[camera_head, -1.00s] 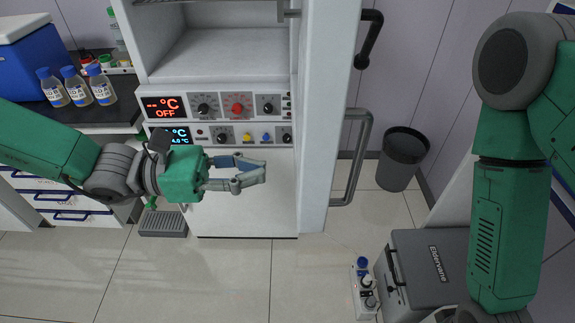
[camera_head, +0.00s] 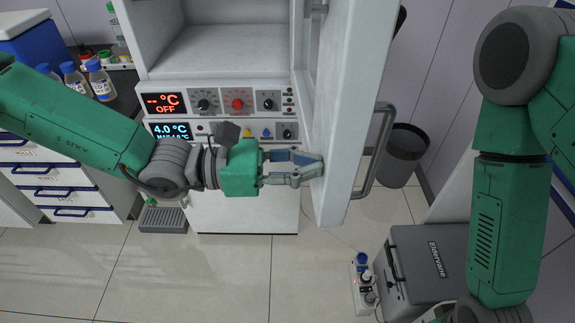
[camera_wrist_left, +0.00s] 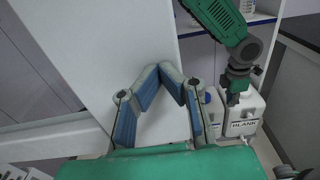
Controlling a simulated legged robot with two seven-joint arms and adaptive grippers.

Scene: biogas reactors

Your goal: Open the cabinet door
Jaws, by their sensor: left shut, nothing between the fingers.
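The white cabinet (camera_head: 222,55) stands with its upper compartment uncovered. Its thick white door (camera_head: 348,120) is partly open, swung to the right, with a grey bar handle (camera_head: 378,150) on its outer side. My left gripper (camera_head: 318,166) is shut and empty, with its fingertips at the inner face of the door and seemingly touching it. In the left wrist view the closed fingers (camera_wrist_left: 172,72) lie in front of the white door panel (camera_wrist_left: 105,50). My right arm's gripper (camera_wrist_left: 238,92) shows small in the left wrist view; its jaws are unclear.
A control panel (camera_head: 220,101) with knobs and displays sits below the compartment. A grey bin (camera_head: 402,155) stands behind the door handle. Bottles (camera_head: 100,80) stand on the left counter.

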